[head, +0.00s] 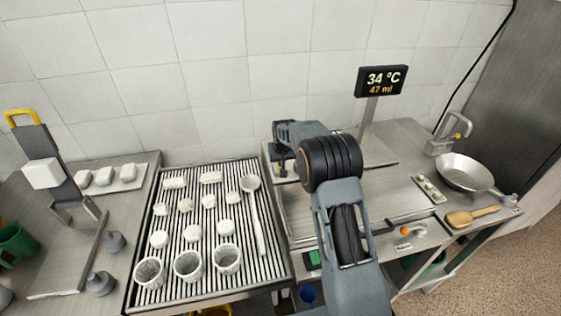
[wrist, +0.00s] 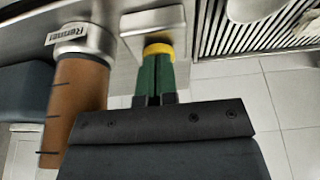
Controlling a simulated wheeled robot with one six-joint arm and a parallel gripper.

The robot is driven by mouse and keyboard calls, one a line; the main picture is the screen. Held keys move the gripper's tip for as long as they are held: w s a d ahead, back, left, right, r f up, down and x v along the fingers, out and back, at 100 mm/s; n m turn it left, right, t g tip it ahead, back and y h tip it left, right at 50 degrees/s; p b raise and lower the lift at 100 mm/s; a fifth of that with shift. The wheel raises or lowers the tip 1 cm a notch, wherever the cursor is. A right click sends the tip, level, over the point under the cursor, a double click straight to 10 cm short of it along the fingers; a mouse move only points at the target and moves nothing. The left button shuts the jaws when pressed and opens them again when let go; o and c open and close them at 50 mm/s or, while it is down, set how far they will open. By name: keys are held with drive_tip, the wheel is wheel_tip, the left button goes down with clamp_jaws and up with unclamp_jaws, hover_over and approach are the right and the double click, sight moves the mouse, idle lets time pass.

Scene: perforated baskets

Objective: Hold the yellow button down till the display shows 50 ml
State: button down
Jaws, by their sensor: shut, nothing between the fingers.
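The display (head: 382,82) stands on a post at the back right in the head view and reads 34 °C and 47 ml. In the wrist view the yellow button (wrist: 159,48) sits on a grey metal block. My gripper (wrist: 155,62) is shut and empty, with its green fingertips against the button. How far the button is pressed in cannot be told. Beside it is a brown graduated cylinder (wrist: 78,100) under a metal cap with a label reading Rennet (wrist: 67,32). In the head view my arm hides the button and fingertips.
A slatted draining rack (head: 180,275) with white pieces, perforated baskets (head: 188,264) and a ladle (head: 254,205) is left of my arm. A press with a yellow handle (head: 25,115) stands far left.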

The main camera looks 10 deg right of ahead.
drive_tip(key=shift+s+f, duration=0.25)
drive_tip(key=shift+f, duration=0.35)
wheel_tip(320, 180, up, 5)
drive_tip(key=shift+w+f+p, duration=0.1)
drive_tip(key=shift+w+p, duration=0.05)
drive_tip(key=shift+p, duration=1.1)
drive_tip(key=b+v, duration=0.2)
drive_tip(key=v, duration=0.8)
drive_tip(key=shift+w+a, duration=0.1)
drive_tip(key=s+r+t, duration=0.1)
drive_tip(key=s, duration=3.1)
drive_tip(key=shift+s+r, duration=0.25)
drive_tip(key=shift+s, duration=0.15)
drive_tip(key=shift+s+a, duration=0.1)
